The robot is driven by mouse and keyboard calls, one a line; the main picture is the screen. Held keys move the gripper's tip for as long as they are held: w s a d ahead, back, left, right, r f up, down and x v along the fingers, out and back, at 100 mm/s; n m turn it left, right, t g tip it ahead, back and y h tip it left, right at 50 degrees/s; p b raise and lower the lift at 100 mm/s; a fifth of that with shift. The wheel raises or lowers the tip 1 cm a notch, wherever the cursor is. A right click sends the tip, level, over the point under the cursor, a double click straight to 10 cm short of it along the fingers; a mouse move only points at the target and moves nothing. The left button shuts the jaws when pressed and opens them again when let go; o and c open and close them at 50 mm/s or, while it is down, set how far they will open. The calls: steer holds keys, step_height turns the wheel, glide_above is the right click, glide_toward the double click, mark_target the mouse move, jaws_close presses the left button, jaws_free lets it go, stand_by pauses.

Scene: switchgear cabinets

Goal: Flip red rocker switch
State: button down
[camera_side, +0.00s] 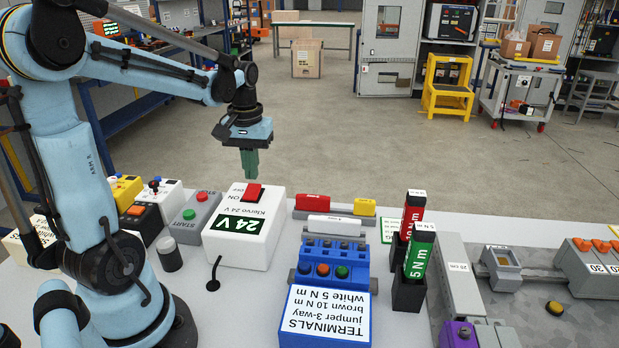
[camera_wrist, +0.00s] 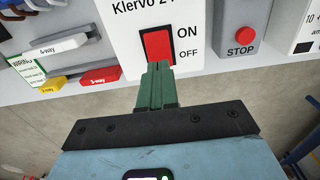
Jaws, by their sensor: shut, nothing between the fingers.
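The red rocker switch (camera_side: 253,191) sits on top of a white box (camera_side: 240,250) with a green "24 V" label, near the box's far edge. In the wrist view the red rocker (camera_wrist: 157,46) shows in a black frame, with "ON" and "OFF" printed beside it. My gripper (camera_side: 249,172) is shut and empty, its green fingers pointing down above the far end of the box. In the wrist view the fingertips (camera_wrist: 159,68) overlap the rocker's lower end near "OFF". I cannot tell whether they touch it.
A grey box with red and green buttons (camera_side: 196,217) stands left of the white box. A blue terminal block (camera_side: 331,265) and red and yellow jumpers (camera_side: 312,202) lie to the right. Two upright tools (camera_side: 419,255) stand in black holders further right.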

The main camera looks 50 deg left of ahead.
mark_target(254, 188)
steer(key=shift+f, duration=1.3)
stand_by(0.6)
steer(key=shift+r, duration=3.5)
steer(key=shift+d, duration=0.1)
steer(key=d+f+m+t, duration=0.3)
steer(key=d+m+t, duration=0.4)
steer(key=d, duration=1)
steer(key=shift+s+d+m, duration=0.4)
steer(key=shift+s+m, duration=0.05)
steer(key=shift+m, duration=0.55)
